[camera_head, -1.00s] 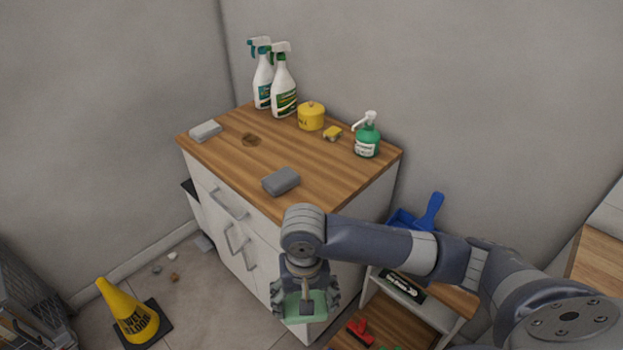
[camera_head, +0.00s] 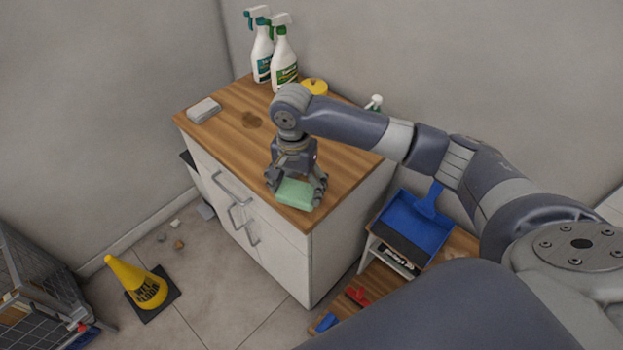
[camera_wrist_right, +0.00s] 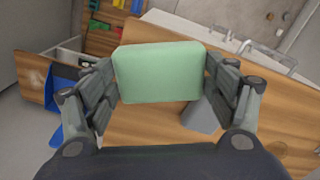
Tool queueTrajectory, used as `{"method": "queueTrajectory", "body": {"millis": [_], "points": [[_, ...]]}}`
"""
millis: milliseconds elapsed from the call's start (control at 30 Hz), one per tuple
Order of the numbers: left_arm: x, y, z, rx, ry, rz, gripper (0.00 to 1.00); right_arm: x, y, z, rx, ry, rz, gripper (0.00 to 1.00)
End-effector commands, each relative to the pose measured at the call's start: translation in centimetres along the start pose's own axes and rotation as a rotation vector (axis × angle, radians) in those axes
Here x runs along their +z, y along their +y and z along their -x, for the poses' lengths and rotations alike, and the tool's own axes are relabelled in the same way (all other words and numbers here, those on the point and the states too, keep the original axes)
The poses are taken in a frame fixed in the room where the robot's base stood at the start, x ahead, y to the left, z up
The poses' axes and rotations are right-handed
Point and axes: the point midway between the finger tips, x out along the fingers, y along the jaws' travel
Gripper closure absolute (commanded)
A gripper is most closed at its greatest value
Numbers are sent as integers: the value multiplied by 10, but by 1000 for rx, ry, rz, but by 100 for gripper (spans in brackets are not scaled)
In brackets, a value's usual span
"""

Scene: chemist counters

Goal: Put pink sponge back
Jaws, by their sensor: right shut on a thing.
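My right gripper (camera_head: 297,190) is shut on a light green sponge (camera_head: 294,193), gripped at its two ends. In the head view it is over the front right part of the wooden countertop (camera_head: 330,165). The right wrist view shows the green sponge (camera_wrist_right: 158,72) between the fingers of the right gripper (camera_wrist_right: 160,85), with the countertop (camera_wrist_right: 150,125) below. I cannot tell whether the sponge touches the top. No pink sponge shows in these frames. My left gripper is not in view.
A grey sponge (camera_wrist_right: 203,117) lies on the countertop, partly behind the held sponge. Another grey sponge (camera_head: 203,110) lies at the left. Spray bottles (camera_head: 284,58) and a yellow pot (camera_head: 314,86) stand at the back. A blue dustpan (camera_head: 412,222) and a wet-floor cone (camera_head: 141,284) are lower.

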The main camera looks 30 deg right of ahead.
Motion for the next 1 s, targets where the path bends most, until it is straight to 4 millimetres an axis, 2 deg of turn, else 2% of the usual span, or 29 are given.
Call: {"method": "queueTrajectory", "body": {"millis": [33,100,267,400,633,1000], "points": [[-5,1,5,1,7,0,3,-12,4,2,2,1,-5,48],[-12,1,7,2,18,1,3,-24,8,0,1,0,-3,48],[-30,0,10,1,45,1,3,-38,12,-3,-1,-1,1,48],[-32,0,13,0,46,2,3,-53,18,-4,1,2,-3,48],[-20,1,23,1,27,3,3,-51,18,-36,0,-1,2,48],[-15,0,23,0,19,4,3,-51,17,-42,-1,0,2,48]]}}
